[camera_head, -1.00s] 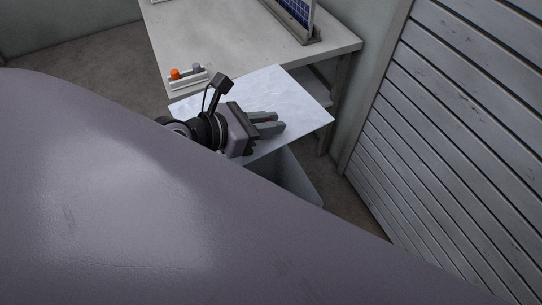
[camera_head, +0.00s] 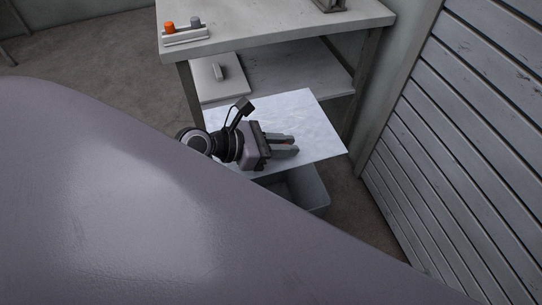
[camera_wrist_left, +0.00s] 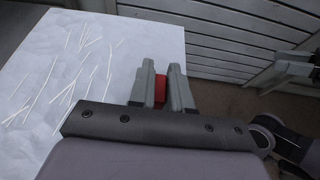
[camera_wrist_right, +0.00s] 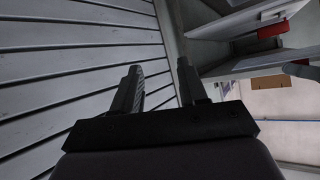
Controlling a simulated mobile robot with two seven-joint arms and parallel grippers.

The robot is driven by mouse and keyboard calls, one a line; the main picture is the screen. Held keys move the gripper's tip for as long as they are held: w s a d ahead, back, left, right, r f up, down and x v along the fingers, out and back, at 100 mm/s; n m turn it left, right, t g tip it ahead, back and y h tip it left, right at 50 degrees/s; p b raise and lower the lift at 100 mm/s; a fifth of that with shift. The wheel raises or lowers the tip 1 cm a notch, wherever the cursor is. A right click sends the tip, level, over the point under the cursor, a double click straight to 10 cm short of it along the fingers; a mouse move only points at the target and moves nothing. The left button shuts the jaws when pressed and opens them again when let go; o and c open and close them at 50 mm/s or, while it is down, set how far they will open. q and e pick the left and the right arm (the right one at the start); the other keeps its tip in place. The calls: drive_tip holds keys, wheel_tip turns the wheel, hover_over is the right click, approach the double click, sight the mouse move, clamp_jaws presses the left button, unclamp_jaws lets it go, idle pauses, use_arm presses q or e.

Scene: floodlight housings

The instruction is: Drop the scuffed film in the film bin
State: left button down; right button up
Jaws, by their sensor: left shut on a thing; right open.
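The scuffed film (camera_head: 312,124) is a pale sheet in the head view, held roughly flat above a grey bin. In the left wrist view the film (camera_wrist_left: 60,75) shows many light scratch lines. My left gripper (camera_head: 292,146) is shut on a small red piece (camera_wrist_left: 160,89) at the film, seen between its fingers in the left wrist view. The film bin (camera_head: 308,190) is a grey open box on the floor, partly hidden by the film and my arm. My right gripper (camera_wrist_right: 160,85) is open with nothing between its fingers, facing a slatted wall.
A workbench (camera_head: 270,25) with a lower shelf (camera_head: 285,75) stands behind the film. A small box with an orange and a grey knob (camera_head: 185,32) sits on its left corner. A slatted grey shutter (camera_head: 455,140) closes the right side. Bare floor lies between.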

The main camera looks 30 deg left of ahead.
use_arm(q)
drive_tip(key=a+f+b, duration=0.2)
drive_tip(key=f+b, duration=0.5)
drive_tip(key=f, duration=0.4)
drive_tip(key=w+a+f+b, duration=0.1)
drive_tip(key=a+f+b, duration=0.1)
drive_tip(key=f+b, duration=0.6)
drive_tip(key=shift+f, duration=1.65)
use_arm(e)
drive_tip(key=w+a+f+t+y, duration=0.1)
drive_tip(key=a+f+y, duration=0.2)
drive_tip(key=a+f, duration=0.2)
drive_tip(key=shift+w+a+f, duration=0.25)
drive_tip(key=shift+w+f, duration=0.05)
drive_tip(key=shift+f, duration=0.65)
use_arm(q)
drive_tip(key=shift+w, duration=0.1)
drive_tip(key=c, duration=1)
unclamp_jaws()
drive_tip(key=p+v, duration=0.1)
drive_tip(key=v, duration=0.6)
use_arm(e)
drive_tip(key=shift+w+a+r+y, duration=0.2)
drive_tip(key=shift+a+r+y, duration=0.1)
drive_tip(key=shift+a, duration=0.15)
